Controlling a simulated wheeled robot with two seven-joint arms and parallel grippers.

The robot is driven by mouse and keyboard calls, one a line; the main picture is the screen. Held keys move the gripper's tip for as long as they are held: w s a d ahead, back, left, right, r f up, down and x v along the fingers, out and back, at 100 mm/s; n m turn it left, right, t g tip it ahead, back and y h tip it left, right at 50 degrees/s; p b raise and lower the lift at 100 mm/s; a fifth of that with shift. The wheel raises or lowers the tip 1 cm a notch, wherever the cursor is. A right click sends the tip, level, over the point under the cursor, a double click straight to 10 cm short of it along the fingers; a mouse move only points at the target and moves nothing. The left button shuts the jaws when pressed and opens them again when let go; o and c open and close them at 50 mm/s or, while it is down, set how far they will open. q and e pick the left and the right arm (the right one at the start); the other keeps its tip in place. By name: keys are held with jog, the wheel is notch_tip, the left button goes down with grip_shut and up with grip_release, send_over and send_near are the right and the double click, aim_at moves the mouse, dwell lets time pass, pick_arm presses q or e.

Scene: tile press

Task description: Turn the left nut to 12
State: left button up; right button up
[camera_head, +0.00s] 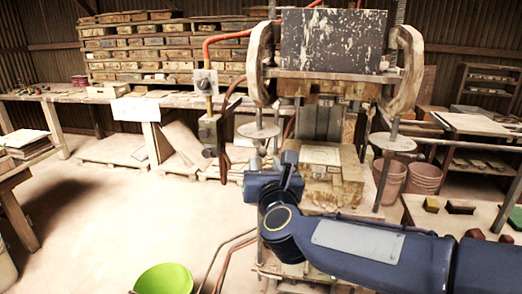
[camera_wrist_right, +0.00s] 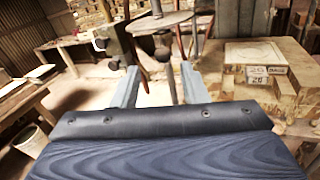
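The tile press (camera_head: 333,110) stands at centre, with a dark speckled block at its top. The left nut (camera_head: 258,131) looks like a flat round disc on a vertical threaded rod; a similar right nut (camera_head: 392,142) sits on the other side. In the right wrist view the left disc (camera_wrist_right: 158,23) is above and beyond my fingers. My right gripper (camera_head: 290,168) is below and slightly right of the left nut in the head view. In the wrist view its two fingers (camera_wrist_right: 158,85) are spread with nothing gripped between them. My left gripper is not visible.
A wooden block with a tile mould (camera_wrist_right: 252,53) stands close on the right of my right gripper. A control box on a post (camera_head: 207,82) with red hoses stands left of the press. A green bucket (camera_head: 165,279) is on the floor.

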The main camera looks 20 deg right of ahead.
aim_at(264, 155)
jog(key=shift+w+d+m, duration=0.2)
jog(key=shift+w+m, duration=0.1)
jog(key=shift+w, duration=0.05)
jog(key=p+x, duration=0.2)
jog(key=x, duration=0.5)
jog(key=shift+d, duration=0.15)
jog(key=shift+s, duration=0.1)
grip_shut()
